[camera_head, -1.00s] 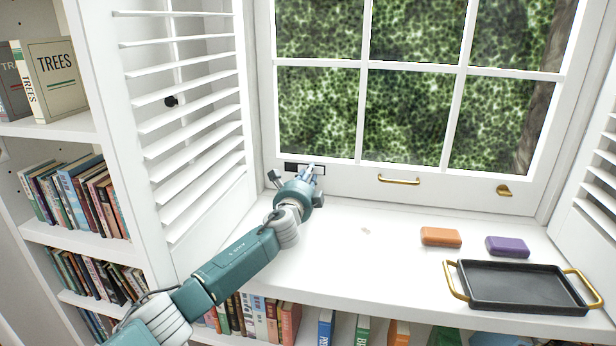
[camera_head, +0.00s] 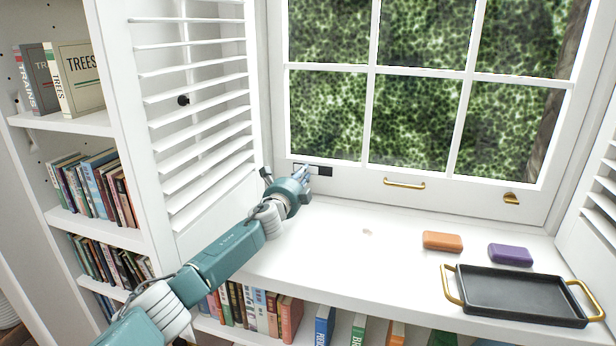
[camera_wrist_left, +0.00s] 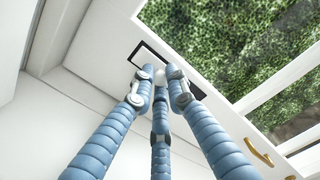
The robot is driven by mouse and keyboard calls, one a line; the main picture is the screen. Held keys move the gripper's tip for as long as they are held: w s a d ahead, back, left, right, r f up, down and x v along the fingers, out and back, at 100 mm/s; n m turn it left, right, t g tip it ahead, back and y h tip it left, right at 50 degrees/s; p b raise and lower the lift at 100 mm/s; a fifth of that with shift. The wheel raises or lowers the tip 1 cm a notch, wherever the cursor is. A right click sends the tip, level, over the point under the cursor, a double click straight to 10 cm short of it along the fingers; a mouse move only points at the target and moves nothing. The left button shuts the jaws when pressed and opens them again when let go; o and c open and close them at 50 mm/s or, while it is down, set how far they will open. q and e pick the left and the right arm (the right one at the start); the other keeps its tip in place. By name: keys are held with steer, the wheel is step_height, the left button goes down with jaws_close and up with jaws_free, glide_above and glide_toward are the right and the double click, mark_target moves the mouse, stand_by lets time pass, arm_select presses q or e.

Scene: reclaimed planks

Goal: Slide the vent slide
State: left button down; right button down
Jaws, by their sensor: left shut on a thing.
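The vent slide (camera_head: 299,168) is a small pale plate in a dark-edged slot low on the white window frame, at the left. A black patch of the slot (camera_head: 322,171) shows to the right of my fingers in the head view. My left gripper (camera_head: 304,172) reaches the slide from below and is shut on it. In the left wrist view, the blue ribbed fingers of my left gripper (camera_wrist_left: 166,82) meet at the slot (camera_wrist_left: 148,58) and hide part of it. My right gripper is not in view.
On the white sill are an orange block (camera_head: 442,240), a purple block (camera_head: 510,254) and a black tray (camera_head: 520,300) with brass handles. A brass window pull (camera_head: 404,184) is right of the slot. A louvred shutter (camera_head: 200,120) and bookshelves (camera_head: 95,225) stand left.

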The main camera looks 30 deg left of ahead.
arm_select(q)
steer(key=c, duration=1.7)
jaws_free()
steer(key=shift+s+a, duration=0.1)
steer(key=shift+a, duration=0.2)
steer(key=v, duration=1.2)
steer(key=shift+d+f, duration=0.1)
